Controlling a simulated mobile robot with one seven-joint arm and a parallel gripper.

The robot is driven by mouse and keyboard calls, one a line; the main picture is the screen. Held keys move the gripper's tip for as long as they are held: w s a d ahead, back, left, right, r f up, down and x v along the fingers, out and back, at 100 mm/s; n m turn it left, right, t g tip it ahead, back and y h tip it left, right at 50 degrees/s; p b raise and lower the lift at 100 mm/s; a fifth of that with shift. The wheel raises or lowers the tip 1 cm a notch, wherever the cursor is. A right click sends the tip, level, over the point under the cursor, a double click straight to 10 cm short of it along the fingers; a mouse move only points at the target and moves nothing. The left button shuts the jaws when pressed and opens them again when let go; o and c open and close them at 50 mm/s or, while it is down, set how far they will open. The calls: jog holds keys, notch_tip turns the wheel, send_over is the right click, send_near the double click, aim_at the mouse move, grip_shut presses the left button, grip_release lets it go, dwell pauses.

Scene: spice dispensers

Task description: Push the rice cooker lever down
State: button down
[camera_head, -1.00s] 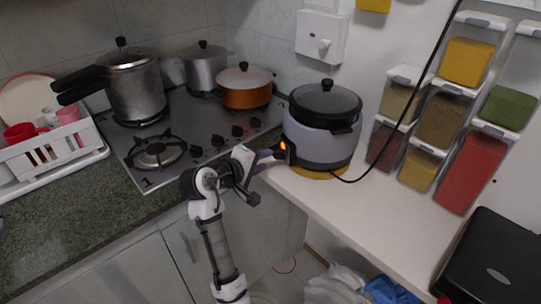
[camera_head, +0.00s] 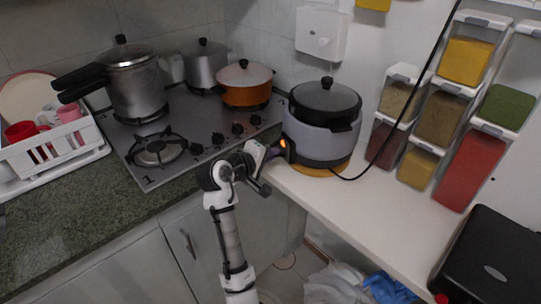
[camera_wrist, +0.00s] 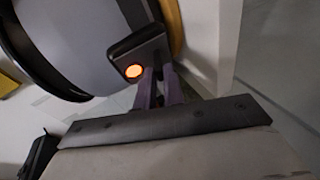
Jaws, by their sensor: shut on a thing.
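The rice cooker (camera_head: 324,143), grey with a dark glass lid, stands on a round wooden board at the corner of the white counter. Its dark control panel (camera_wrist: 143,48) faces my arm and carries a glowing orange light (camera_wrist: 133,71). The light also shows in the head view (camera_head: 283,143). My gripper (camera_wrist: 160,74) has its two purple fingers against the lower part of this panel, beside the light. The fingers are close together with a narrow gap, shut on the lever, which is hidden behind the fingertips.
The stove (camera_head: 196,128) with pots lies to the left. Spice dispensers (camera_head: 440,118) hang on the wall to the right. A black cable (camera_head: 403,110) runs down to the cooker. A black appliance (camera_head: 492,262) sits at the front right; the white counter (camera_head: 350,206) between is clear.

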aim_at(271, 175)
jog(key=shift+f, duration=0.1)
jog(key=shift+s+a+f+t+h+b, duration=0.1)
jog(key=shift+f+t+h+b, duration=0.55)
jog(key=shift+b, duration=0.6)
notch_tip(271, 175, down, 3)
jog(key=n+t+h+b, duration=0.1)
jog(key=t+b, duration=0.1)
jog(key=b, duration=0.2)
jog(key=n+t+h+b, duration=0.1)
jog(key=h+b, duration=0.1)
jog(key=b, duration=0.2)
jog(key=shift+r+n+t+b, duration=0.2)
jog(key=shift+n+t+b, duration=0.1)
jog(key=shift+t+b, duration=0.1)
jog(key=t+b, duration=0.1)
jog(key=b, duration=0.1)
jog(key=shift+f+n+h+b, duration=0.1)
jog(key=shift+n+h+b, duration=0.25)
jog(key=shift+n+b, duration=0.05)
jog(key=shift+t, duration=0.25)
jog(key=c, duration=1.5)
grip_release()
